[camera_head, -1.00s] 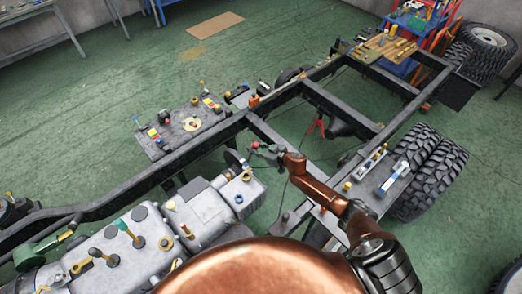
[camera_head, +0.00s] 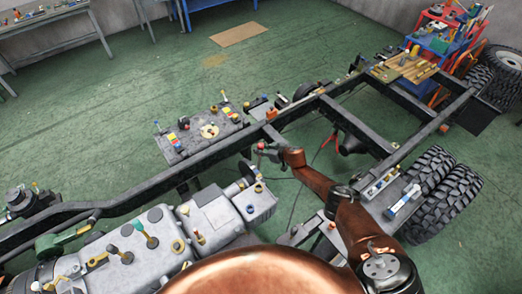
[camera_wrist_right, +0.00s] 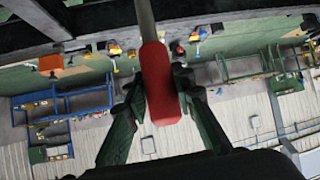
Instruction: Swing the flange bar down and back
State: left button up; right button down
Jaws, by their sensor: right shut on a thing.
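The flange bar shows in the right wrist view as a grey rod with a red grip (camera_wrist_right: 160,85). My right gripper (camera_wrist_right: 158,100) is shut on the red grip, a finger on each side of it. In the head view the same gripper (camera_head: 268,154) is beside the dark chassis rail, just past the end of the grey gearbox (camera_head: 213,212). A small bit of red shows at its fingers. A dark round flange (camera_head: 247,172) stands at the gearbox end, left of the gripper. Where the bar meets it is too small to tell. My left gripper is not in view.
The chassis rails (camera_head: 130,198) run across the view. A plate with knobs (camera_head: 200,140) sits beyond the near rail. Twin tyres (camera_head: 445,195) stand at the right. A red hose (camera_head: 329,141) hangs inside the frame. Green floor is open behind.

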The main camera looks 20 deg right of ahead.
jog(key=c, duration=1.6)
grip_release()
jog(key=shift+d, duration=0.1)
jog(key=shift+s+d+r, duration=0.25)
jog(key=shift+s+r, duration=0.05)
jog(key=shift+s, duration=0.05)
jog(key=v, duration=1.1)
jog(key=shift+a+f, duration=0.1)
jog(key=shift+a, duration=0.05)
